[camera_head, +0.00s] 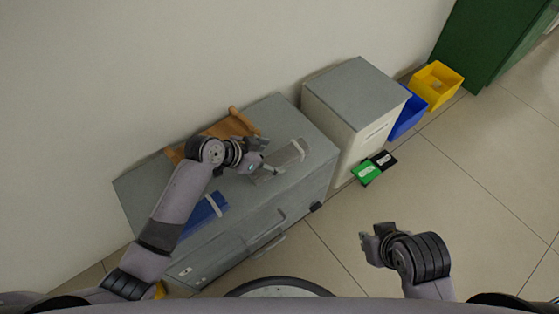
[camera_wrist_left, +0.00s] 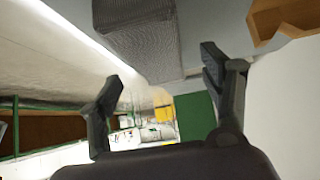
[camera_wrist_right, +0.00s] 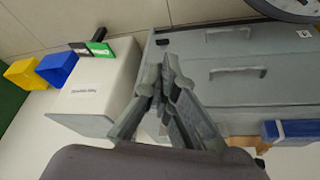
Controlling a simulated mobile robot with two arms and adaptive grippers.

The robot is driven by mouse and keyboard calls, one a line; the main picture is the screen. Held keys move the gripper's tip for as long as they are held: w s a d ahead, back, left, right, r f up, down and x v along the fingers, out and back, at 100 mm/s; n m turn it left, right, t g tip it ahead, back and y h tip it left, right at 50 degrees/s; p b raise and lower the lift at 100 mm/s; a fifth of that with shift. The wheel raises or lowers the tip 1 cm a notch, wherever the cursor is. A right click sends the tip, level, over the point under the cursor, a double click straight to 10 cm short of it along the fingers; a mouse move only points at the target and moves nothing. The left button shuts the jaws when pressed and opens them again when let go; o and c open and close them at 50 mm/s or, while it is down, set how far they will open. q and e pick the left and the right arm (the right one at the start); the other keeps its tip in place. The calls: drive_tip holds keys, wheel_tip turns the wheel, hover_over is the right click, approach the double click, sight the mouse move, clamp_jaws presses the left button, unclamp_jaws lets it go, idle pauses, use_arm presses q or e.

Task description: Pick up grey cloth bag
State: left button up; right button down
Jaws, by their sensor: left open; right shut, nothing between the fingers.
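A grey cloth bag (camera_head: 287,155) lies on the grey cabinet top near its right end, hard to tell from that surface in the head view. In the left wrist view the woven grey bag (camera_wrist_left: 145,42) shows ahead of the fingers. My left gripper (camera_head: 272,170) is open above the cabinet, beside the bag's left part in the head view; its fingers (camera_wrist_left: 160,82) have nothing between them. I cannot tell whether a finger touches the bag. My right gripper (camera_head: 368,245) is shut and empty over the floor, and its closed fingertips (camera_wrist_right: 167,72) show in the right wrist view.
A wooden rack (camera_head: 233,124) and a blue case (camera_head: 204,214) share the grey cabinet (camera_head: 240,225).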

sight(276, 158)
use_arm(q)
drive_tip(key=b+x, duration=0.1)
drive_tip(key=x, duration=0.3)
drive_tip(key=shift+d+f, duration=0.2)
use_arm(e)
drive_tip(key=w+a+r+t, duration=0.1)
drive_tip(key=w+t, duration=0.1)
drive_tip(key=w, duration=0.2)
drive_tip(key=w+a+r+t+y, duration=0.1)
drive_tip(key=w+r+t, duration=0.1)
drive_tip(key=w, duration=0.2)
drive_tip(key=shift+w+a+r+t, duration=0.2)
drive_tip(key=shift+a+r+t, duration=0.1)
drive_tip(key=shift+a+t, duration=0.1)
use_arm(q)
drive_tip(key=shift+c, duration=0.2)
drive_tip(key=c, duration=1.3)
drive_tip(key=shift+r, duration=0.1)
